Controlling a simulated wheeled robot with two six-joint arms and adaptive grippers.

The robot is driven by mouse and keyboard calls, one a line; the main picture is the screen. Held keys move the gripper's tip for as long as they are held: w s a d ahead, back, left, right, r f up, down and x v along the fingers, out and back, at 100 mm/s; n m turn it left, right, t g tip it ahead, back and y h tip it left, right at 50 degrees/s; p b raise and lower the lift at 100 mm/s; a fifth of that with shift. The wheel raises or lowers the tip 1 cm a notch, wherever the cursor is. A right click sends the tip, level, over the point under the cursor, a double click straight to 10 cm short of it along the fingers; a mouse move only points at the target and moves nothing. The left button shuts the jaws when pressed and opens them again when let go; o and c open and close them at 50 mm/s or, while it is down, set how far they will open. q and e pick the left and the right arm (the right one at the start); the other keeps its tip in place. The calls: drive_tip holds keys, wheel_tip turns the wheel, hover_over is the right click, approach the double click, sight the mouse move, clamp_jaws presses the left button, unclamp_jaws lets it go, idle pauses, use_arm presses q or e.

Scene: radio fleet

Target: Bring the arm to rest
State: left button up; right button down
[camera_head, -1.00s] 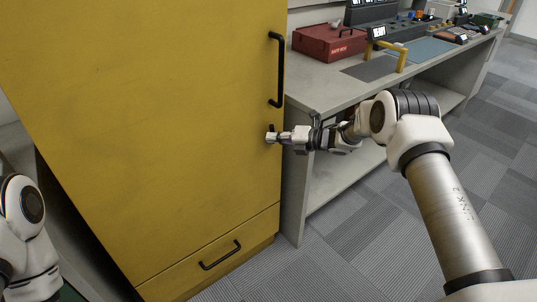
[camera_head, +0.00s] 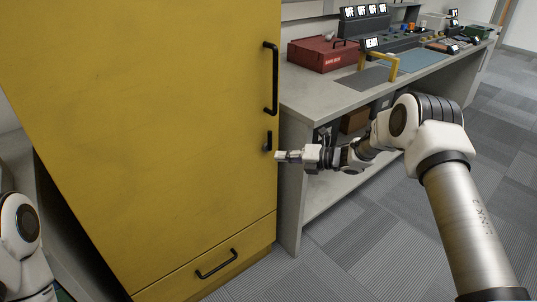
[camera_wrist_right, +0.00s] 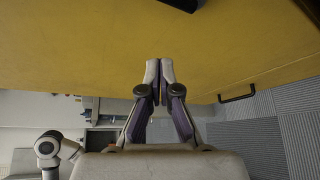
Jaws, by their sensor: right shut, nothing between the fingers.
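My right gripper (camera_head: 279,156) is shut and empty, just right of the yellow cabinet's (camera_head: 150,130) door edge. In the right wrist view its two fingers (camera_wrist_right: 160,70) are together, with the yellow door face beyond them. A small black latch (camera_head: 268,141) sits on the door close to the fingertips; a small gap shows between them. My right arm reaches in from the lower right, in front of the bench. Part of my left arm shows at the left edge; its gripper is out of view.
The cabinet door has a long black handle (camera_head: 271,78), and a drawer handle (camera_head: 216,264) is below. A grey bench (camera_head: 318,97) stands to the right with a red toolbox (camera_head: 322,55) and a yellow bracket (camera_head: 393,62). Carpeted floor (camera_head: 350,262) is free in front.

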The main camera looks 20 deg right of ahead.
drive_tip(key=v, duration=0.3)
drive_tip(key=shift+s, duration=0.1)
